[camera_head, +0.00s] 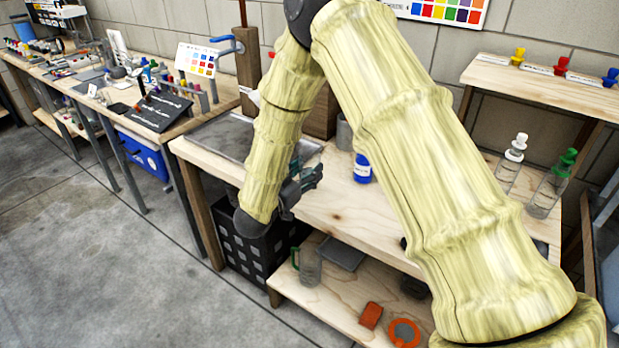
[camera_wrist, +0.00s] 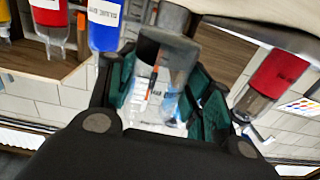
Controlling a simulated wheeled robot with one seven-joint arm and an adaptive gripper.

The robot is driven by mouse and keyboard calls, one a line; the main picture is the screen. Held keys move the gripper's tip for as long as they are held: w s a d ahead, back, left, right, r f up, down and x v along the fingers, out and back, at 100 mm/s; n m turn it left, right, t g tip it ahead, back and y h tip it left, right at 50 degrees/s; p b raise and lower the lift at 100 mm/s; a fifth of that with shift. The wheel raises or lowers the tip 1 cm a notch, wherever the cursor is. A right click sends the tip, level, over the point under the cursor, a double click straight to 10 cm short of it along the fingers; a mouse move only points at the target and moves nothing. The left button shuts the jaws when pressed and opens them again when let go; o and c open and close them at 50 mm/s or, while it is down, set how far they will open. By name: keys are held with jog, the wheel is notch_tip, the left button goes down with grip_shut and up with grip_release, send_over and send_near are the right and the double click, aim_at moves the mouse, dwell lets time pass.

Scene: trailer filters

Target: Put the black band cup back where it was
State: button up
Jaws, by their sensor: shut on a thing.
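In the wrist view my gripper (camera_wrist: 165,100) has its teal fingers closed on the two sides of a clear cup, the black band cup (camera_wrist: 176,72). A dark band shows around the cup's upper part in that view. In the head view my gripper (camera_head: 308,178) hangs over the left part of the wooden workbench (camera_head: 330,205), near its front edge and above the black crate. The cup cannot be made out there, as the gripper and my arm cover that spot. I cannot tell the cup's exact tilt or its height above the bench.
A blue cup (camera_head: 362,168) and a grey cylinder (camera_head: 344,133) stand near my gripper. Clear bottles with white (camera_head: 512,160) and green (camera_head: 550,190) tops stand at right. Below are a black crate (camera_head: 250,250) and a lower shelf with a glass mug (camera_head: 308,265). My arm hides the bench's middle.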

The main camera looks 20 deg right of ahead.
jog(key=shift+x, duration=0.8)
jog(key=shift+f, duration=1.75)
jog(key=shift+a+f, duration=0.1)
jog(key=shift+f, duration=0.1)
jog(key=o, duration=1.2)
jog(key=shift+r, duration=0.15)
jog(key=b+v, duration=0.1)
jog(key=v, duration=1.1)
